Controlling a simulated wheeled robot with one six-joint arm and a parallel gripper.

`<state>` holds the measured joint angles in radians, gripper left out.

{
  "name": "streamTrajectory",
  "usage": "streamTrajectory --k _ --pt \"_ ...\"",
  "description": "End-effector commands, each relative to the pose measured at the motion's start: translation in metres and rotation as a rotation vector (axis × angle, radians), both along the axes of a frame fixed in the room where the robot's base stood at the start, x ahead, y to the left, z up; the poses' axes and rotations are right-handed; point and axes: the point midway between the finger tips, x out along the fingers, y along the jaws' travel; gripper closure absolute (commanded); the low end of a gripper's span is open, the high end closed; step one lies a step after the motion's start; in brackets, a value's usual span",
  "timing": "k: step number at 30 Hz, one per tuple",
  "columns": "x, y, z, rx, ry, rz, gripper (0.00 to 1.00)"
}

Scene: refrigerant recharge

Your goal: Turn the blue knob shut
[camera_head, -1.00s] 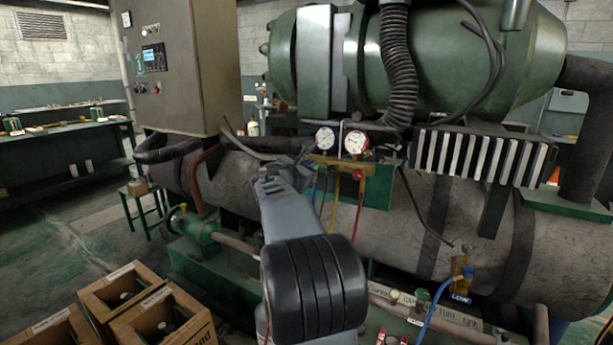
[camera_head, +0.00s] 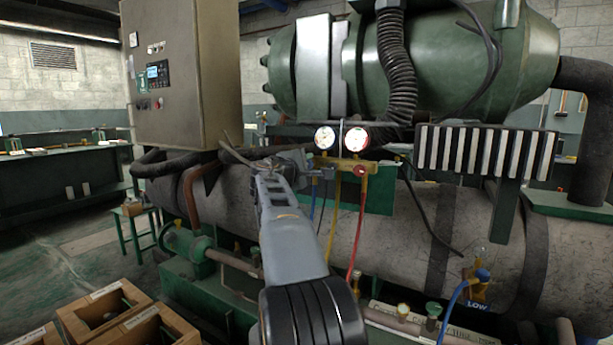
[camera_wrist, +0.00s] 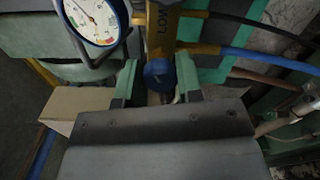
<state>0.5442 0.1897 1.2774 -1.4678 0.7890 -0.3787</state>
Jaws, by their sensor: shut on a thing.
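The blue knob (camera_wrist: 158,75) sits at the end of the yellow manifold body marked LOW (camera_wrist: 164,25) in the wrist view. The two fingers of my gripper (camera_wrist: 157,85) stand on its left and right, and the jaws are shut on it. In the head view my gripper (camera_head: 316,172) is at the left end of the yellow manifold (camera_head: 347,166), where the blue knob is hidden. A white-faced gauge (camera_wrist: 92,20) is close to the left finger in the wrist view. The red knob (camera_head: 361,170) is on the manifold's right side.
Two gauges, left (camera_head: 325,137) and right (camera_head: 356,137), stand above the manifold. A yellow hose (camera_head: 334,215) and a red hose (camera_head: 356,235) hang below it. A large grey tank (camera_head: 400,235) lies behind. Open wooden crates (camera_head: 110,310) are on the floor at lower left.

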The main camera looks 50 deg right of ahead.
Motion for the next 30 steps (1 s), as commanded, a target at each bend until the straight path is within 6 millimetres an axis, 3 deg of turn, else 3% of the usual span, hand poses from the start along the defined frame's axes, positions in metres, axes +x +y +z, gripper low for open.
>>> streamTrajectory --k 15,30 --pt "0.0001 -0.0003 -0.0037 0.089 -0.355 -0.001 0.91" --pt "0.0 -0.0001 -0.0017 0.114 -0.452 -0.001 0.9"
